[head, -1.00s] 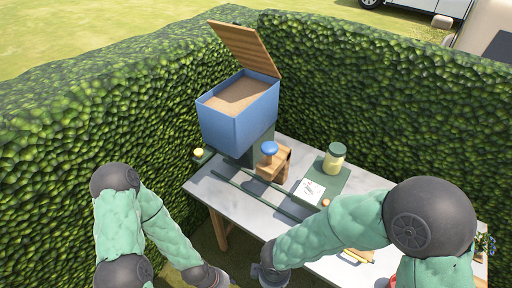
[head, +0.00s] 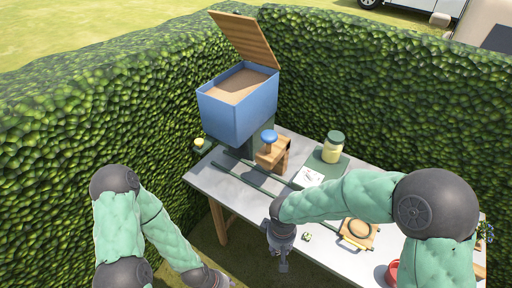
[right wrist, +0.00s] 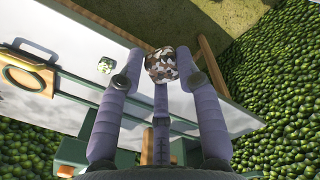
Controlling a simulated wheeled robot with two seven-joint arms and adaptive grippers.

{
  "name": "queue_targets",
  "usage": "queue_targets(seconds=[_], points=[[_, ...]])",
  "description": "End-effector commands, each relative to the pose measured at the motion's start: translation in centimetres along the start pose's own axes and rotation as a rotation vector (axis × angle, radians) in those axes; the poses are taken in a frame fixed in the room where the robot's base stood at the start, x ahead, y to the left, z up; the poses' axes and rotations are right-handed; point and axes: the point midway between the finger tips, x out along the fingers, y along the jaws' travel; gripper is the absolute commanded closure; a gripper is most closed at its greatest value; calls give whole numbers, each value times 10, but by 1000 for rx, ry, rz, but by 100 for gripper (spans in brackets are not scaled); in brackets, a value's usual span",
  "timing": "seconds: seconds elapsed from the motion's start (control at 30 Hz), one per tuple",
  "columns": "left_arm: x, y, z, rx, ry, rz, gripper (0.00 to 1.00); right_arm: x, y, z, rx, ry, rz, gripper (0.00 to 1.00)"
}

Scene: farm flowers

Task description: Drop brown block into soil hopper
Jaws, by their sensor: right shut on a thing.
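The soil hopper (head: 238,118) is a blue box at the back left of the table, with its wooden lid (head: 246,38) standing open and brown soil inside. My right gripper (head: 281,265) is at the table's front edge, well below and in front of the hopper. In the right wrist view the right gripper (right wrist: 160,75) is shut on a mottled brown and white block (right wrist: 161,65) between its fingertips. The block is not clear in the head view. My left gripper (head: 222,283) is at the bottom edge, mostly cut off, its fingers unclear.
The grey table (head: 235,188) carries green rails (head: 250,186), a wooden stand with a blue knob (head: 269,137), a jar (head: 333,147), and a wooden piece with a ring (head: 357,232). A small pale green block (head: 307,237) lies near the front. Hedges enclose the back and left.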

Motion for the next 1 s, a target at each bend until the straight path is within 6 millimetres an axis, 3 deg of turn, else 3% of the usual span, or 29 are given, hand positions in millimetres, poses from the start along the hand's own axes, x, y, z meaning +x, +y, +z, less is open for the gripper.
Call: queue_targets(seconds=[0.2,0.3,0.4,0.6,0.9,1.0], points=[[27,-10,-1,0,0,0,60,4,85,-41,304,-6,-2,88],[35,-12,-2,0,0,0,60,2,119,-50,422,-11,-11,88],[39,-14,-2,0,0,0,60,-1,141,-54,495,-14,-19,88],[42,-15,-2,0,0,0,60,-5,160,-56,556,-16,-27,88],[41,-15,-2,0,0,0,60,-6,161,-56,559,-17,-27,88],[41,-15,-2,0,1,0,60,5,157,-49,558,-22,-25,88]])
